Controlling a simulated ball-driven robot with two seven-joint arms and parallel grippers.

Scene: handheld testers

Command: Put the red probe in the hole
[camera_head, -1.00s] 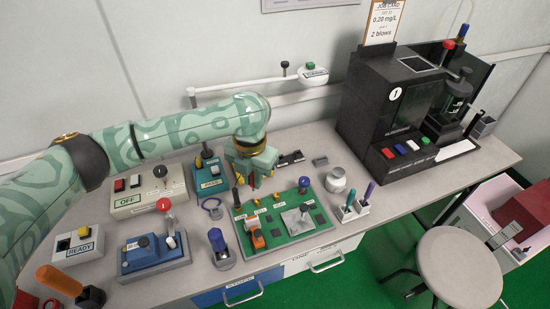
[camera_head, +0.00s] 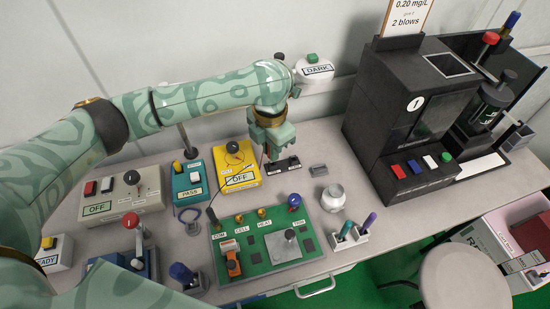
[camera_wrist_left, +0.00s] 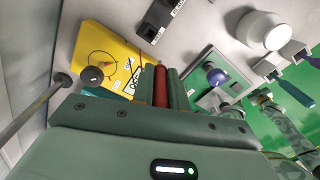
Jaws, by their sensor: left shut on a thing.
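My left gripper (camera_head: 270,148) is shut on the red probe (camera_wrist_left: 161,86), whose red rod shows between the fingers in the left wrist view. In the head view the probe is mostly hidden by the fingers. The gripper hangs beyond the green board's back edge, by a small black block (camera_head: 283,166) and right of the yellow meter (camera_head: 238,166), which reads OFF. The green board (camera_head: 285,268) carries brass sockets (camera_head: 262,213) labelled COM, CELL and HEAT, and a blue knob (camera_head: 295,200). I cannot tell which hole is meant.
A black analyser (camera_head: 402,130) stands at the right. A white jar (camera_head: 333,198) and a pen holder (camera_head: 348,240) stand right of the board. A teal PASS box (camera_head: 188,183) and a grey OFF box (camera_head: 122,195) stand left.

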